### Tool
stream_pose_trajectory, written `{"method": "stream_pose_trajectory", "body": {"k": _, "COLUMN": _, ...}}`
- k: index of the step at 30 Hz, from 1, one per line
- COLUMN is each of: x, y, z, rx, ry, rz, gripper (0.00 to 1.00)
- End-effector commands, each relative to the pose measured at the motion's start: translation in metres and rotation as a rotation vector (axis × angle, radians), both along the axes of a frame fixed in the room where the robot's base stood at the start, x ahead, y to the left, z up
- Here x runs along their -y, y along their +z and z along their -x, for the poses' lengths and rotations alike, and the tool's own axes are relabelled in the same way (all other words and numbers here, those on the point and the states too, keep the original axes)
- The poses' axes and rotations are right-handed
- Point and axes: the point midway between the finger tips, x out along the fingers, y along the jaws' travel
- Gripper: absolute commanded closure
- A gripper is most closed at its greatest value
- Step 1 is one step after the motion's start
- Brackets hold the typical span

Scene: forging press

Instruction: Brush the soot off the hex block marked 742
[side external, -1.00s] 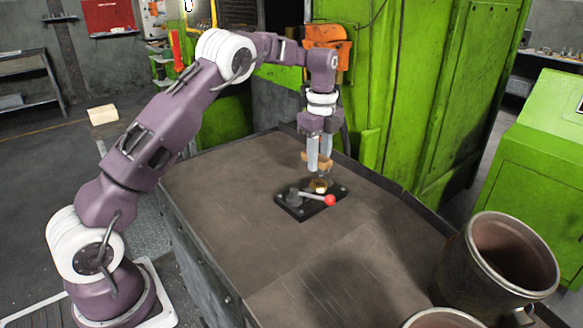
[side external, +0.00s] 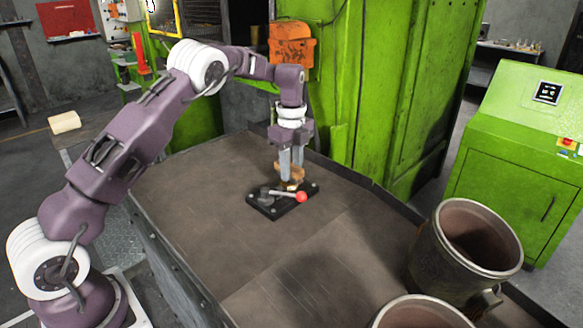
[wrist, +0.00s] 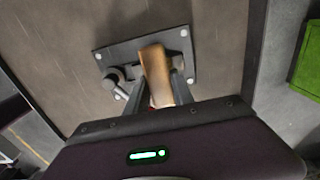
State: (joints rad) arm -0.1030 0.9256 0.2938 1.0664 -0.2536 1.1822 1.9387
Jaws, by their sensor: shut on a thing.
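My gripper (side external: 291,166) is shut on a brush with a brown wooden body (side external: 289,173), and holds it upright over the black clamp fixture (side external: 265,208). The brush also shows in the wrist view (wrist: 155,72), between my fingers and over the fixture plate (wrist: 182,44). A small brass-coloured piece, seemingly the hex block (side external: 291,186), sits in the fixture just below the brush. The brush hides most of it, and no marking 742 is readable. I cannot tell whether the bristles touch it. The clamp lever ends in a red ball (side external: 302,197).
The fixture stands on a wide brown worktable (side external: 195,195) with free room around it. Two large metal mugs (side external: 465,250) stand at the front right. A green press frame (side external: 385,90) rises behind the table. A green control cabinet (side external: 515,180) stands to the right.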

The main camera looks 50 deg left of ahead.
Motion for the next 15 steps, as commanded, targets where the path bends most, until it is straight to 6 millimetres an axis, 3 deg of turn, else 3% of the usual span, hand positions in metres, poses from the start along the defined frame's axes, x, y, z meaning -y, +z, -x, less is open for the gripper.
{"method": "stream_pose_trajectory", "body": {"k": 15, "x": -0.0002, "y": -0.0039, "z": 0.0001, "rx": 0.000, "ry": 0.000, "rz": 0.000, "gripper": 1.00}}
